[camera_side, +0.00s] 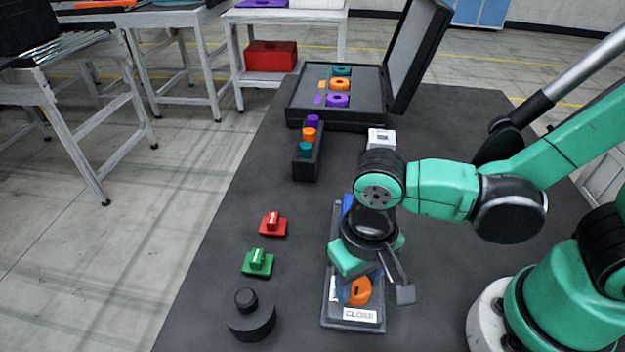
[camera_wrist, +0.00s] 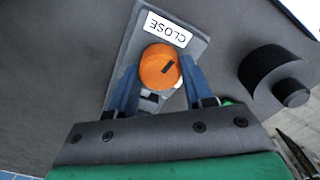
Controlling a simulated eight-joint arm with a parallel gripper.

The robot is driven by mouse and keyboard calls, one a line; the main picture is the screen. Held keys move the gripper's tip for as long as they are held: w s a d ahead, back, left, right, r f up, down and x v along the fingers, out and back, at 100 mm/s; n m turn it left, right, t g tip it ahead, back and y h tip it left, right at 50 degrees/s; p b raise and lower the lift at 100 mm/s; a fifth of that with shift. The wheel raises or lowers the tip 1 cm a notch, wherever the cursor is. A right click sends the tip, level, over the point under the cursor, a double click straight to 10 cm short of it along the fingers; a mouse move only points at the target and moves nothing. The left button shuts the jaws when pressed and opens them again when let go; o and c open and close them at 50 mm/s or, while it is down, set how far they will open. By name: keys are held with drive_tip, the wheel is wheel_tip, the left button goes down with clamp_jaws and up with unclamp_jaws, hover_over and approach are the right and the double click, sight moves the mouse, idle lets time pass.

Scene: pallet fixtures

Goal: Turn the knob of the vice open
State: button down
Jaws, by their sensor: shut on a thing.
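The vice (camera_side: 340,312) is a long dark plate on the black table, with a white label reading CLOSE at its near end. Its orange round knob (camera_side: 360,291) shows beside the label, partly covered by my gripper. The rest of the vice under my wrist is hidden in the side view.
A black stepped cylinder (camera_side: 250,315), a green block (camera_side: 257,262) and a red block (camera_side: 272,224) stand left of the vice. A dark holder (camera_side: 306,167) with coloured pegs and an open black case (camera_side: 290,110) lie farther back. A white box (camera_side: 381,138) stands behind my wrist.

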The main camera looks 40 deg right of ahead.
drive_tip(key=m, duration=1.2)
drive_tip(key=shift+m, duration=2.1)
drive_tip(key=shift+c, duration=1.7)
unclamp_jaws()
